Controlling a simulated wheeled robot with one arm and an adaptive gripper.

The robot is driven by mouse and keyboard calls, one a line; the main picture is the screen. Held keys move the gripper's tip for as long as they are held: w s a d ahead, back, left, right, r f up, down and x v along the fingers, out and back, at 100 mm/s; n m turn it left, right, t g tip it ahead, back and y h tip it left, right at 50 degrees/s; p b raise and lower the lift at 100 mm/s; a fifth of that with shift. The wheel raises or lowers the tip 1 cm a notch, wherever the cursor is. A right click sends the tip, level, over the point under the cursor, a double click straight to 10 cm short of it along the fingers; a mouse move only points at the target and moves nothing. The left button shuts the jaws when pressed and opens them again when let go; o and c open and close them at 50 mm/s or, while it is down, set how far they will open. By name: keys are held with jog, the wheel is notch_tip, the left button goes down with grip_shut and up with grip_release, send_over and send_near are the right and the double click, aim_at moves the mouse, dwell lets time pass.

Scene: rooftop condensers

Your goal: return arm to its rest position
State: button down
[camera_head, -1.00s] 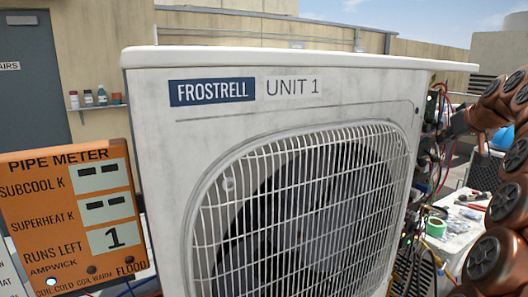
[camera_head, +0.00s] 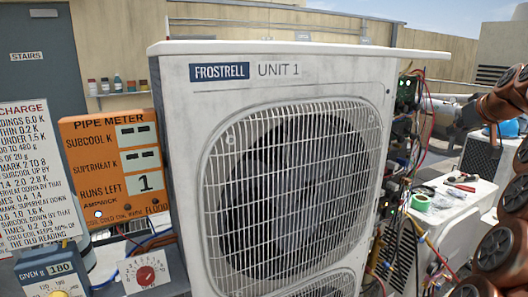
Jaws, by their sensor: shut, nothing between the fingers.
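My copper-coloured arm (camera_head: 505,200) is folded along the right edge of the head view, with several round dark joint caps. Its upper link reaches up at the right, and parts of it run out of the frame. I cannot make out my gripper or its fingers in this view. The large white condenser, Frostrell Unit 1 (camera_head: 185,150), stands in the middle, left of the arm, with its grille and fan facing me.
An orange pipe meter (camera_head: 80,155) reads 1 run left. Open wiring (camera_head: 400,150) lines the condenser's right side. Tools and green tape (camera_head: 420,203) lie on a white unit.

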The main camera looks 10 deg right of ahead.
jog(key=w+a+f+n+g+y, duration=0.1)
jog(key=a+f, duration=0.2)
jog(key=a, duration=0.5)
jog(key=w+a+f+g+y, duration=0.1)
jog(key=w+a+f+y, duration=0.15)
jog(key=a, duration=0.55)
jog(key=s+a+f+g, duration=0.1)
jog(key=s+a+f, duration=0.2)
jog(key=a, duration=0.3)
jog(key=s+a+f+n+g, duration=0.1)
jog(key=s+a+f, duration=0.15)
jog(key=a, duration=0.25)
jog(key=s+a+f+g, duration=0.2)
jog(key=a+f, duration=0.2)
jog(key=a, duration=0.2)
jog(key=s+a+f+n+g, duration=0.1)
jog(key=s+a+f+g, duration=0.1)
jog(key=s+a+f, duration=0.4)
jog(key=s+a+f+g, duration=0.1)
jog(key=s+a+f, duration=0.2)
jog(key=s, duration=0.5)
jog(key=s+a+f+g, duration=0.1)
jog(key=s+f, duration=0.3)
jog(key=s, duration=0.4)
jog(key=s+f+g+h, duration=0.1)
jog(key=s+f+g, duration=0.1)
jog(key=s+f, duration=0.3)
jog(key=s, duration=0.4)
jog(key=shift+a, duration=0.4)
